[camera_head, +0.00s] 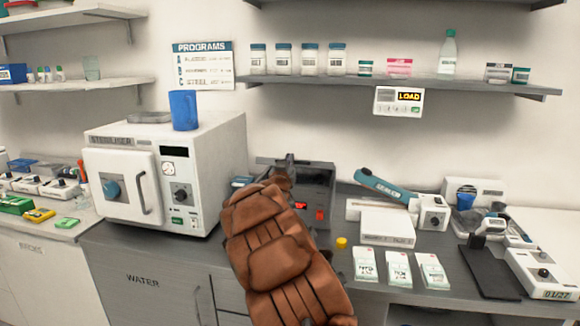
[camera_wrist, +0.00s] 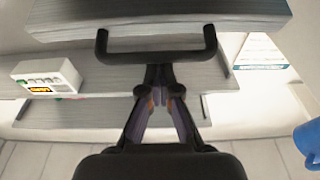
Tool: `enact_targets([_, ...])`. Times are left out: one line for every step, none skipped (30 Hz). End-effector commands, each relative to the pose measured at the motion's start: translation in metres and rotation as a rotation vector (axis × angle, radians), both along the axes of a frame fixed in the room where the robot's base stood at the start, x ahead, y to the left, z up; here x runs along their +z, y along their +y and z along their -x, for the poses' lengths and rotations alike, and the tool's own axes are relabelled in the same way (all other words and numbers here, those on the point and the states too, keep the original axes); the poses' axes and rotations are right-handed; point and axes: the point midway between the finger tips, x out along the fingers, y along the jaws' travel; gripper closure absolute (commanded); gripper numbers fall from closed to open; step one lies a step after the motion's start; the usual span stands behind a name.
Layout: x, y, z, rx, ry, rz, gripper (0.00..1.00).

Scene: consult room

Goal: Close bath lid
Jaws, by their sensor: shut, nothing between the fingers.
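A dark grey box (camera_head: 316,190) with red controls on its front stands on the counter behind my arm and appears to be the bath. My arm covers its left and lower part, so how its lid stands cannot be told in the head view. My gripper (camera_head: 289,160) is at the upper edge of this box, shut and empty. In the wrist view the gripper (camera_wrist: 160,75) points at a grey slab (camera_wrist: 160,15) with a black U-shaped bar (camera_wrist: 155,58). The fingertips are close to this bar; contact cannot be told. Whether the slab is the lid is unclear.
A white steriliser (camera_head: 165,170) with a blue cup (camera_head: 184,110) on top stands left of my arm. A shelf (camera_head: 400,83) with jars and a LOAD display (camera_head: 398,101) is above. White packets (camera_head: 398,267) and a yellow cap (camera_head: 341,242) lie to the right.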

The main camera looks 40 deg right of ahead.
Motion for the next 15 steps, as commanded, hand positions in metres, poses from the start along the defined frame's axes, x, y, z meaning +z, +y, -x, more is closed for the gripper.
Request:
enact_targets([-0.012, 0.001, 0.001, 0.0, -0.007, 0.008, 1.0])
enact_targets([-0.014, 0.002, 0.001, 0.001, -0.011, 0.016, 1.0])
enact_targets([-0.017, 0.003, 0.001, 0.001, -0.018, 0.028, 1.0])
enact_targets([-0.019, 0.004, 0.002, 0.001, -0.024, 0.037, 1.0])
enact_targets([-0.021, 0.005, 0.003, 0.0, -0.03, 0.045, 1.0])
enact_targets([-0.025, 0.005, 0.003, 0.001, -0.037, 0.055, 1.0])
enact_targets([-0.028, 0.006, 0.004, 0.001, -0.041, 0.061, 1.0])
enact_targets([-0.031, 0.007, 0.005, 0.001, -0.047, 0.071, 1.0])
enact_targets([-0.034, 0.007, 0.006, 0.0, -0.056, 0.083, 1.0])
enact_targets([-0.036, 0.008, 0.006, -0.001, -0.064, 0.092, 1.0])
enact_targets([-0.04, 0.009, 0.006, -0.001, -0.068, 0.1, 1.0])
enact_targets([-0.044, 0.01, 0.007, 0.0, -0.076, 0.112, 1.0])
enact_targets([-0.046, 0.01, 0.007, -0.001, -0.083, 0.121, 1.0])
enact_targets([-0.048, 0.011, 0.008, -0.001, -0.09, 0.132, 1.0])
enact_targets([-0.052, 0.011, 0.008, -0.001, -0.099, 0.144, 1.0])
